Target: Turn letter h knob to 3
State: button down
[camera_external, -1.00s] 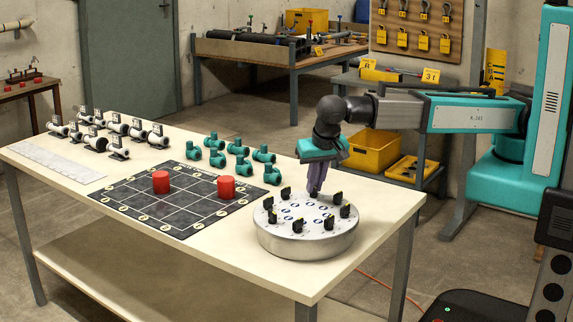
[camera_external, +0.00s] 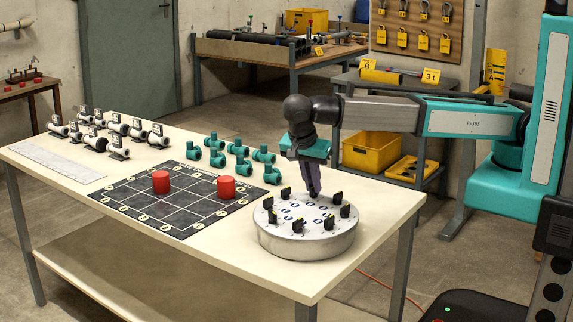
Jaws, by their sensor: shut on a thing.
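A round metal dial base (camera_external: 306,239) stands at the front right of the table. Several black knobs stand in a ring on its top, with small blue and white marks inside the ring. My gripper (camera_external: 314,193) points down at the back of the ring. It is shut on a black knob (camera_external: 313,197) there, and its fingers hide part of that knob. The letters and numbers are too small to read, so I cannot tell which knob is h or what it is set to.
A dark grid mat (camera_external: 143,214) with two red cylinders (camera_external: 161,182) lies left of the base. Several teal pipe fittings (camera_external: 216,157) stand behind it, close to my arm. White valve fittings (camera_external: 118,147) and a pale strip (camera_external: 58,162) are farther left.

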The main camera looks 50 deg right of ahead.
jog(key=shift+m, duration=0.4)
jog(key=c, duration=1.8)
grip_release()
jog(key=shift+c, duration=0.2)
jog(key=shift+v, duration=1.8)
jog(key=p+v, duration=1)
jog(key=shift+w+d, duration=0.1)
jog(key=shift+w, duration=0.15)
